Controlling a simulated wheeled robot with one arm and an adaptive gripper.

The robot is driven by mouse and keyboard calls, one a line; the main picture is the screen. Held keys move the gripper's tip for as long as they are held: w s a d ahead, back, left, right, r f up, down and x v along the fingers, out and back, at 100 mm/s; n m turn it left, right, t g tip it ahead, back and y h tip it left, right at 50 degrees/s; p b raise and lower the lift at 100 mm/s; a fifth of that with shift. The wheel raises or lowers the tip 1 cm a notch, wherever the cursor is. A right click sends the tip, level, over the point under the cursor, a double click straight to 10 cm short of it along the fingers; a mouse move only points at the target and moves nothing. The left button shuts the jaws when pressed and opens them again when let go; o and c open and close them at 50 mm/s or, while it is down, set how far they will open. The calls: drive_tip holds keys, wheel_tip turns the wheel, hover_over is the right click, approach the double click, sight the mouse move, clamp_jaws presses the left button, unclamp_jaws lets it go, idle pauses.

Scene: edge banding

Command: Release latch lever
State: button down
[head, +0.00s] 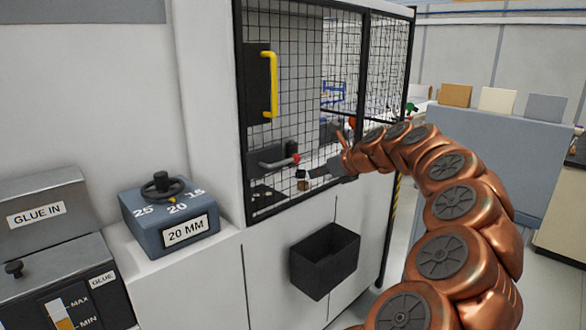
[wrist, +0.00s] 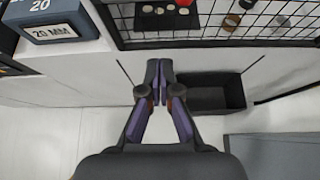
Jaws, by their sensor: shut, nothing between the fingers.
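A grey lever with a red tip (head: 277,161), which looks like the latch lever, is at the lower part of the black-framed mesh guard door (head: 300,60). It lies close to level, its red end pointing right.
A yellow handle (head: 269,85) is on a black panel above the lever. A black open bin (head: 325,262) is fixed to the cabinet front below. A blue-grey 20 MM dial box (head: 170,220) and a glue unit (head: 60,270) stand left. A grey panel (head: 500,160) is at the right.

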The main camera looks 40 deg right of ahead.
drive_tip(key=w+f+p, duration=0.1)
drive_tip(key=w+p, duration=0.2)
drive_tip(key=w, duration=0.6)
drive_tip(key=shift+w, duration=0.2)
drive_tip(key=shift+d, duration=0.2)
idle(0.4)
